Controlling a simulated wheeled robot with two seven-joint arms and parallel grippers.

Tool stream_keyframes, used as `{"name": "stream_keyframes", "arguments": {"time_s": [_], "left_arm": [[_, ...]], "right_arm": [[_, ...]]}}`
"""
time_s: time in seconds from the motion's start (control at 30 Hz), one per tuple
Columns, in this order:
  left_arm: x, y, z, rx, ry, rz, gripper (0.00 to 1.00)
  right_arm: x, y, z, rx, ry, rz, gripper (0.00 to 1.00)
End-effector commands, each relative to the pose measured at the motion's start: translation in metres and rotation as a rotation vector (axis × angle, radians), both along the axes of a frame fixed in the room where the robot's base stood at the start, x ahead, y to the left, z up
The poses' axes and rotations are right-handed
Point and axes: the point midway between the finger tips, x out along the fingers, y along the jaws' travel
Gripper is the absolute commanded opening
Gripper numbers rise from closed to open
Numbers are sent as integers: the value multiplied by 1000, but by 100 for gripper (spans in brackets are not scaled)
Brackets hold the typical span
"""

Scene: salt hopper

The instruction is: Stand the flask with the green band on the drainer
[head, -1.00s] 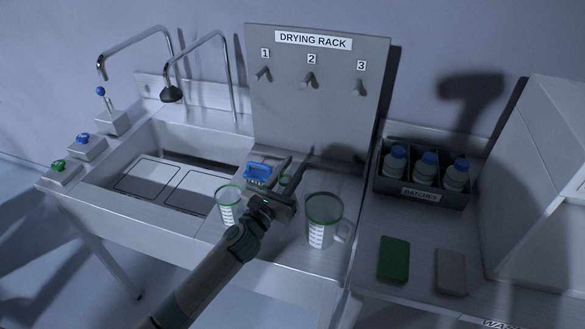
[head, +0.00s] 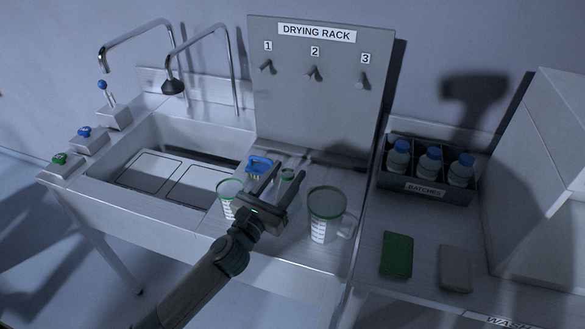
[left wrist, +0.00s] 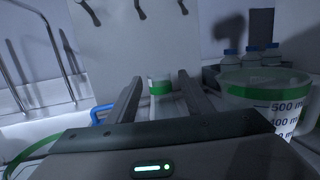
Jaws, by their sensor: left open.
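The small flask with the green band (head: 287,176) stands on the steel counter right of the sink basin. In the left wrist view its pale body and green band (left wrist: 160,88) show beyond and between the fingers. My left gripper (head: 289,171) is open, its fingers pointing at the flask from the front; no contact is visible. A green-rimmed beaker (head: 227,192) stands left of the gripper and a larger green-rimmed jug (head: 322,215) right of it. I cannot tell for sure which surface is the drainer; a drying rack board (head: 320,95) with three numbered pegs stands behind. My right gripper is out of view.
A blue item (head: 259,165) lies behind the gripper. A crate (head: 424,189) of blue-capped bottles, a green pad (head: 397,255) and a grey pad (head: 455,268) are on the right counter. The sink (head: 180,148) has two taps above it.

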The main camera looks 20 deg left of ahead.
Motion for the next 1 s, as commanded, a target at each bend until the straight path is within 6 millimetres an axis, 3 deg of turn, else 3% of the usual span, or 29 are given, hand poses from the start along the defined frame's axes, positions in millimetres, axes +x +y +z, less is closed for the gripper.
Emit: {"name": "stream_keyframes", "arguments": {"time_s": [0.2, 0.4, 1.0], "left_arm": [[-39, 9, -9, 1, 1, 0, 46], [-60, 15, -10, 0, 0, 0, 46], [-67, 16, -10, 0, -1, 1, 46]], "right_arm": [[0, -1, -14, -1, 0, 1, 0], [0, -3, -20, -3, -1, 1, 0], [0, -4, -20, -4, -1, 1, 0]]}}
